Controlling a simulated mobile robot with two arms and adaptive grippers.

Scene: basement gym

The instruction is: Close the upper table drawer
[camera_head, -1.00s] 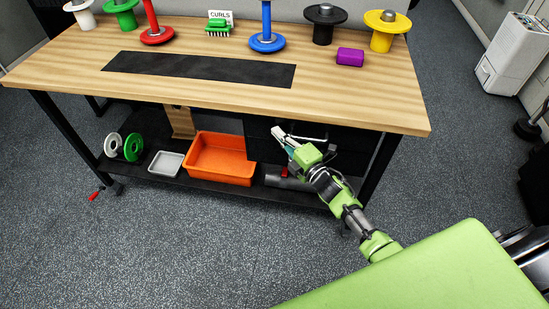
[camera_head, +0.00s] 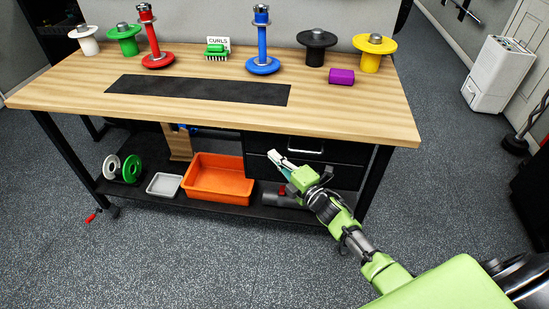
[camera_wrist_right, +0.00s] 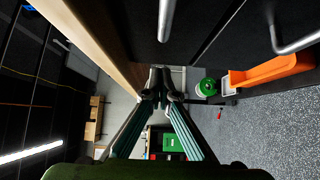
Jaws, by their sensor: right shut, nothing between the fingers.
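The upper table drawer (camera_head: 342,153) is a black front under the right part of the wooden tabletop, with a silver bar handle (camera_head: 306,151). It looks about flush, but I cannot tell whether a small gap is left. In the right wrist view its handle (camera_wrist_right: 165,20) is at the top, beside the wooden edge. The lower drawer's handle (camera_wrist_right: 292,42) is at the upper right there. My right gripper (camera_head: 273,156) is shut and empty in front of the drawers, near the upper handle's left side. Its fingertips (camera_wrist_right: 160,76) meet in the wrist view. My left gripper is not in view.
The table (camera_head: 200,118) carries spools, weight stands and a purple block (camera_head: 341,76) on top. Its lower shelf holds an orange bin (camera_head: 219,178), a grey tray (camera_head: 164,184) and a green disc (camera_head: 132,169). The floor in front is clear.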

